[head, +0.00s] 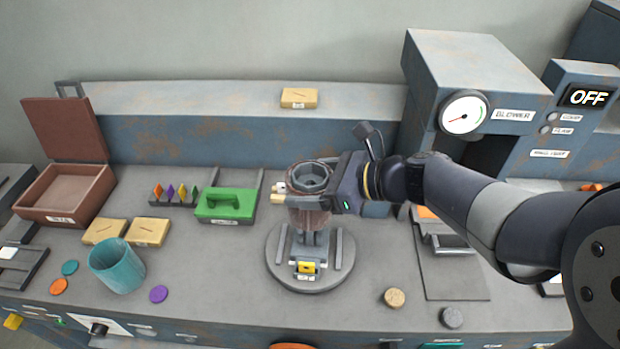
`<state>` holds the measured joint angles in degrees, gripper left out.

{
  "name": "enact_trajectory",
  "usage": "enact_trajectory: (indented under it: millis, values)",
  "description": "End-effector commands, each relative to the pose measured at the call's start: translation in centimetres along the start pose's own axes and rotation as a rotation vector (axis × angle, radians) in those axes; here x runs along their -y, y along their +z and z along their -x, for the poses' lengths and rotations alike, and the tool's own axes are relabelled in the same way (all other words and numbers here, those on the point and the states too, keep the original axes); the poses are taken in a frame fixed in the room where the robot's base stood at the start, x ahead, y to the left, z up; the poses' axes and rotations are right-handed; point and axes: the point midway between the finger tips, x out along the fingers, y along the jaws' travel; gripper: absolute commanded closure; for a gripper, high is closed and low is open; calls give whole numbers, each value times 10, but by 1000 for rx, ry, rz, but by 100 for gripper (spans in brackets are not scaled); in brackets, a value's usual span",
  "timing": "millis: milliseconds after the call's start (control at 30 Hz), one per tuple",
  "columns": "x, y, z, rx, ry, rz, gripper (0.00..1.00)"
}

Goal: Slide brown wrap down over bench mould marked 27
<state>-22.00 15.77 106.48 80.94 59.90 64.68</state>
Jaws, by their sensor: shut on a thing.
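The brown wrap (310,219) is a dark brown sleeve, upright over the round grey base (283,277). My gripper (280,194) is shut on the wrap near its top, reaching in from the right. A grey cylindrical top (313,174), apparently the bench mould, shows inside the wrap's upper rim. Grey upright parts show below the wrap, above the base. A yellow block with a small white label (306,268) sits at the front of the base; I cannot read its number. My gripper hides part of the wrap, and how far the wrap sits down the mould is unclear.
A teal cup (117,266) is front left. The blower (470,85) stands back right, with its display OFF. Cork (394,298) and grey (452,317) discs lie front right.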

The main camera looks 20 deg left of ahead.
Motion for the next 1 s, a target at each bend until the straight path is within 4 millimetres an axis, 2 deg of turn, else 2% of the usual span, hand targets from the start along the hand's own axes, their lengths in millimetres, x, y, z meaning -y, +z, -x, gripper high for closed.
enact_trajectory:
  millis: [100,1000]
  values:
    - [0,-12,-5,0,0,-1,45]
    - [0,-78,-32,0,0,-1,45]
